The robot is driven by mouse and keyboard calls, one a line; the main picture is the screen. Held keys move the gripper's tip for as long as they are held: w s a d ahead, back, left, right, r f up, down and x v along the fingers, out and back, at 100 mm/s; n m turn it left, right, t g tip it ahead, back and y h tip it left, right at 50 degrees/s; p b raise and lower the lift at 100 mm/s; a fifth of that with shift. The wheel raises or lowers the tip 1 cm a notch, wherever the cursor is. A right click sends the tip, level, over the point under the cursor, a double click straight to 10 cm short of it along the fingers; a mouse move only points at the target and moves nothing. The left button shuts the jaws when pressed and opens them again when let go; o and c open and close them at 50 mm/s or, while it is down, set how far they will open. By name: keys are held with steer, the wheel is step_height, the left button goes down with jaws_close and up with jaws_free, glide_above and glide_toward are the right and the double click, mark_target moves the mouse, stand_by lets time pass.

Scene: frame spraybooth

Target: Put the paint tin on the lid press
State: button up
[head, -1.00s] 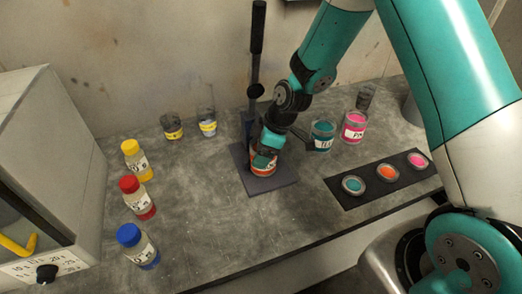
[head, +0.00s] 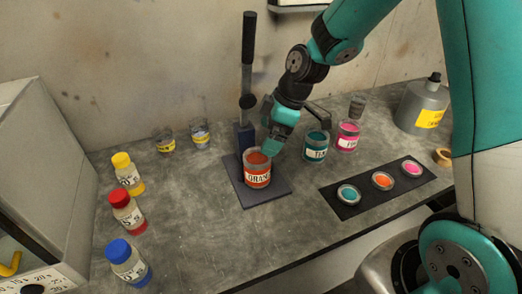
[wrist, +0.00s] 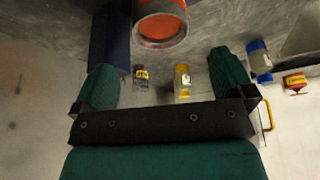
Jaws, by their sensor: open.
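The orange paint tin (head: 257,174), labelled ORANGE and open-topped, stands upright on the dark base plate (head: 236,182) of the lid press. The press's blue post (head: 243,139) and tall black lever (head: 248,45) rise behind the tin. My gripper (head: 276,132) is open and empty, just behind and above the tin and apart from it. In the wrist view my gripper (wrist: 166,82) has its jaws spread wide with nothing between them. There the tin (wrist: 162,24) shows at the top edge, beyond the fingertips, next to the dark post (wrist: 110,38).
A teal tin (head: 316,147) and a pink tin (head: 348,137) stand to the right. A black mat (head: 350,207) holds three lids. Yellow (head: 128,174), red (head: 127,212) and blue-capped (head: 128,262) bottles stand left. The counter's front middle is clear.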

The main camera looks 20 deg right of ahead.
steer(key=s+a+r+m, duration=0.2)
steer(key=s+r, duration=0.2)
steer(key=s, duration=0.3)
steer(key=s+a+r+m+g, duration=0.1)
steer(key=s+a+r+m, duration=0.1)
steer(key=s, duration=0.6)
steer(key=s+a+r+m, duration=0.2)
steer(key=s+a+r, duration=0.1)
steer(key=s+r, duration=0.3)
steer(key=shift+s+a+r+g, duration=0.2)
steer(key=shift+s+g, duration=0.2)
steer(key=shift+s, duration=0.8)
